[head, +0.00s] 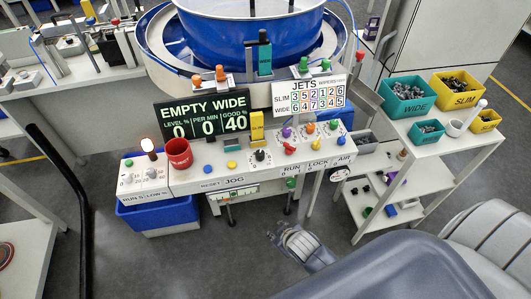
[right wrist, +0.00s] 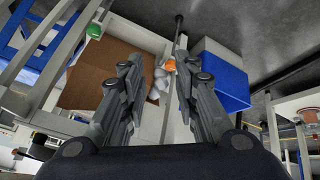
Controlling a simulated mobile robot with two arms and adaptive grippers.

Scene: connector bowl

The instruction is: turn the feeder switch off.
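The feeder's control panel (head: 215,170) stands in front of the blue bowl feeder (head: 240,40). My left gripper is out of view.
A display (head: 204,114) reads EMPTY WIDE, beside a JETS board (head: 308,95). A white cart (head: 430,150) with coloured bins stands right. Grey floor is clear left of my right gripper.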

